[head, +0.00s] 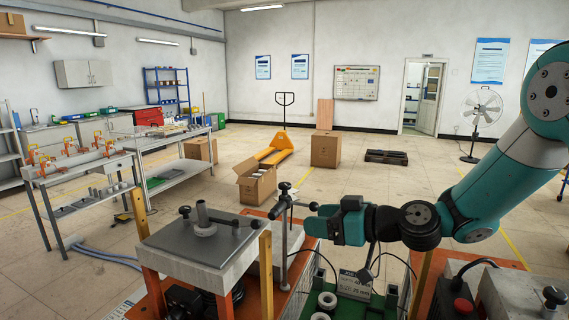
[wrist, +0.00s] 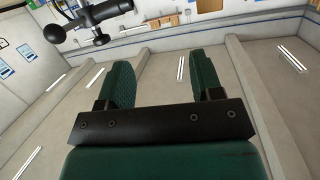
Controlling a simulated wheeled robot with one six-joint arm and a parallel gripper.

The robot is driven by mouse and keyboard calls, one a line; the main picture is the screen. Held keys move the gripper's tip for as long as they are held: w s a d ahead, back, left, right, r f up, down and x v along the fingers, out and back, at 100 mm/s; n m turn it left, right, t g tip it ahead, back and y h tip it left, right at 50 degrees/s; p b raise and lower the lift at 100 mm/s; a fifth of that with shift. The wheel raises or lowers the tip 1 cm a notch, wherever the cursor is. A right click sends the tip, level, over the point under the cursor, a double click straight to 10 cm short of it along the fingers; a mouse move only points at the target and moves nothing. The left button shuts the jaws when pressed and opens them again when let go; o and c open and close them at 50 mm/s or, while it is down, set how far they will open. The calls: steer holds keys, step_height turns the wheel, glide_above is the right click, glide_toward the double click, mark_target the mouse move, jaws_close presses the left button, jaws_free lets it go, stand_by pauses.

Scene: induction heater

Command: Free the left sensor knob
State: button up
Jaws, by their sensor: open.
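A metal sensor stand (head: 290,226) rises beside the left machine, with a cross rod and black knobs at its top. Its upper black knob (head: 284,187) and right-end black knob (head: 313,206) both show; I cannot tell for certain which is the left sensor knob. In the wrist view a black ball knob (wrist: 54,33) and a dark rod clamp (wrist: 100,40) show at the upper left, outside my fingers. My gripper (head: 312,228) points left, just right of and slightly below the rod. Its green fingers (wrist: 165,75) are open and nothing is between them.
The left machine's grey top plate (head: 165,243) carries a post, a bar and black knobs. Below my gripper are white rings (head: 327,300) on a green surface and a small labelled sign (head: 355,284). Another machine with a red button (head: 463,307) stands at the right.

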mark_target(289, 187)
steer(key=w+d+m+t+p, duration=0.2)
steer(key=w+d+t, duration=0.3)
steer(key=w, duration=0.2)
steer(key=shift+h, duration=0.3)
steer(key=p+x, duration=0.3)
steer(key=x, duration=0.2)
steer(key=p+x, duration=0.3)
steer(key=x, duration=0.3)
steer(key=p+x, duration=0.3)
steer(key=x, duration=0.3)
steer(key=shift+s+a+f+p, duration=0.1)
steer(key=shift+f+p, duration=0.2)
steer(key=shift+f, duration=0.05)
steer(key=c, duration=0.9)
steer(key=shift+o, duration=0.2)
steer(key=shift+f+b, duration=0.15)
steer(key=shift+b, duration=0.2)
